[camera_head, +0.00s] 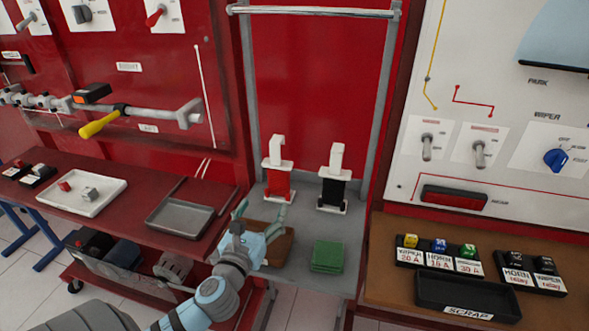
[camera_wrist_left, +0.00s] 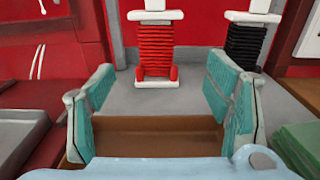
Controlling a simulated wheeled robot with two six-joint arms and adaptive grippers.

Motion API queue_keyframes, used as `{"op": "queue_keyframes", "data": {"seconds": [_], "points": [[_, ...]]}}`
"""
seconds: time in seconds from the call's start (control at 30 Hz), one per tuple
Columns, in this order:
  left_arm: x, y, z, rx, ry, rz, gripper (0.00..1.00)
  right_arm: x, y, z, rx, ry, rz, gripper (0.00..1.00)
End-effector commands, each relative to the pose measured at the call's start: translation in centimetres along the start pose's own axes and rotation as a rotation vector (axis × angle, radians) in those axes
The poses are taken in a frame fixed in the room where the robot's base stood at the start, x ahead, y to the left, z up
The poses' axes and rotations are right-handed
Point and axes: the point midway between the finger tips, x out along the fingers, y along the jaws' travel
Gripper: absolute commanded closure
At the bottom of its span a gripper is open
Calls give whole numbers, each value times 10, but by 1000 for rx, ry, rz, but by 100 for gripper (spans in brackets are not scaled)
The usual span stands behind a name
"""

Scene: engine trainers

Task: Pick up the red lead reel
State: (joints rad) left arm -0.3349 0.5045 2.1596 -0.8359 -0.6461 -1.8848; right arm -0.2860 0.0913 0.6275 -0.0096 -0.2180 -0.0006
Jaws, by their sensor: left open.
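The red lead reel (camera_head: 278,183) stands upright on the grey shelf at the back, with a white top, a white hook-shaped handle and a white base. It also shows in the left wrist view (camera_wrist_left: 155,50), straight ahead between my fingers but beyond them. The black lead reel (camera_head: 333,192) stands to its right, apart from it. My left gripper (camera_head: 261,214) is open and empty, in front of the red reel and over a brown box. In the left wrist view its two teal fingers (camera_wrist_left: 158,100) are wide apart. My right gripper is not in view.
The brown open box (camera_head: 280,250) sits under my left gripper. A green block (camera_head: 328,257) lies right of it. Grey posts flank the shelf (camera_head: 300,228). A red workbench with a grey tray (camera_head: 180,219) is left; a brown bench with a black scrap tray (camera_head: 467,295) is right.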

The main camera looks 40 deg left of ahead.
Motion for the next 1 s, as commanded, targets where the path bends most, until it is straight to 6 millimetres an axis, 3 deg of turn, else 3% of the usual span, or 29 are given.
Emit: {"op": "queue_keyframes", "data": {"seconds": [0.17,0.4,0.57,0.8,1.0], "points": [[22,-3,-1,-2,-2,-5,28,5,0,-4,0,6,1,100],[79,-8,-2,-5,-2,-13,28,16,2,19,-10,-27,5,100],[98,-7,-2,-2,0,-12,28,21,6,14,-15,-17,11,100],[141,-1,-2,-4,0,-11,28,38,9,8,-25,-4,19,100],[147,-1,0,-1,2,-12,28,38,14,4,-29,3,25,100]]}}
